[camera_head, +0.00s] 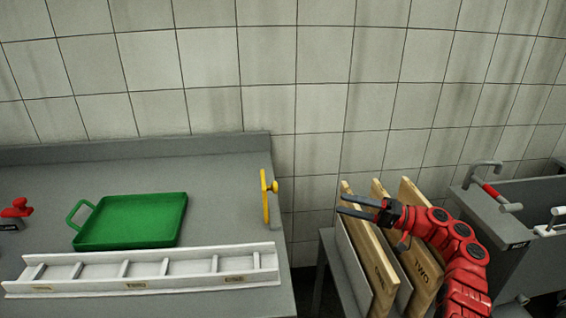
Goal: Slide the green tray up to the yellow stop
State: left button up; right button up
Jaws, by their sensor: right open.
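The green tray (133,222) lies flat on the grey table (225,168), with its loop handle (78,213) on its left side. The yellow stop (265,197) stands upright at the table's right edge, with a clear gap between it and the tray. My right gripper (354,206) is open and empty. It points left, in front of the wooden boards and to the right of the stop, apart from both tray and stop. My left gripper does not show.
A white divided rack (145,271) lies along the table in front of the tray. Labelled wooden boards (418,268) stand on a lower stand at the right. A grey sink (535,255) is at far right. A red-knobbed object (17,209) sits at the table's left.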

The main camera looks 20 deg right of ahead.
aim_at(139, 222)
jog(key=k+j, duration=0.8)
jog(key=k, duration=0.05)
